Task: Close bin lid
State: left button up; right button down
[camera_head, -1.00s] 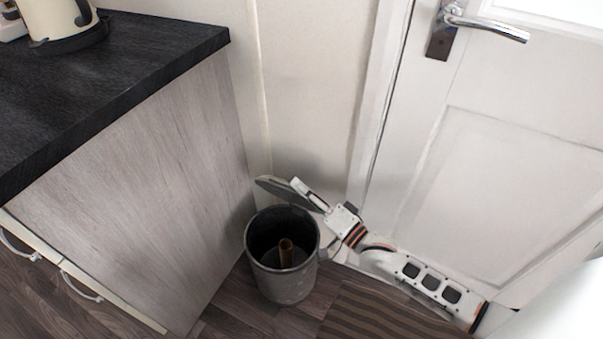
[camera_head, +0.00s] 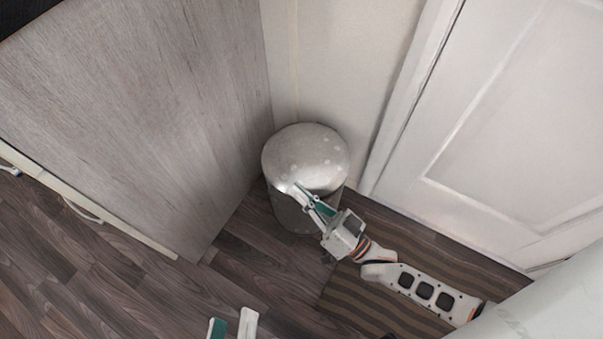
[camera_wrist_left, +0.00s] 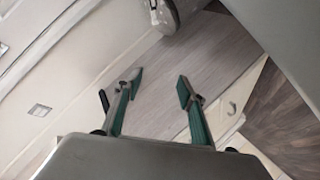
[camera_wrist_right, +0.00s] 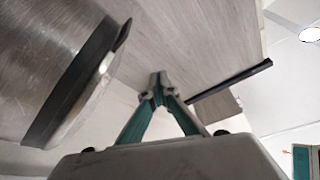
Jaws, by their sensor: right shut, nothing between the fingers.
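The round metal bin (camera_head: 290,212) stands on the floor in the corner between the cabinet and the wall. Its domed silver lid (camera_head: 308,152) lies down over the top, and the inside of the bin is hidden. In the right wrist view the bin (camera_wrist_right: 50,45) fills the upper left, with the lid's rim beside its dark band. My right gripper (camera_head: 298,190) is shut and empty at the lid's front edge; whether it touches is unclear. Its closed fingertips show in the right wrist view (camera_wrist_right: 158,78). My left gripper (camera_head: 232,324) is open and empty, low in front of the bin.
The grey wood cabinet side (camera_head: 150,110) is close on the bin's left. The white door (camera_head: 500,130) is to the right. A striped mat (camera_head: 350,298) lies under my right arm. The wood floor (camera_head: 130,290) in front is clear.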

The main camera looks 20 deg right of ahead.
notch_tip(320, 180, down, 7)
jog(key=n+g+y, duration=0.1)
jog(key=n+y, duration=0.2)
jog(key=n, duration=0.5)
jog(key=shift+s+a+g+b, duration=0.3)
jog(key=shift+s+a+b, duration=0.05)
jog(key=shift+a, duration=0.1)
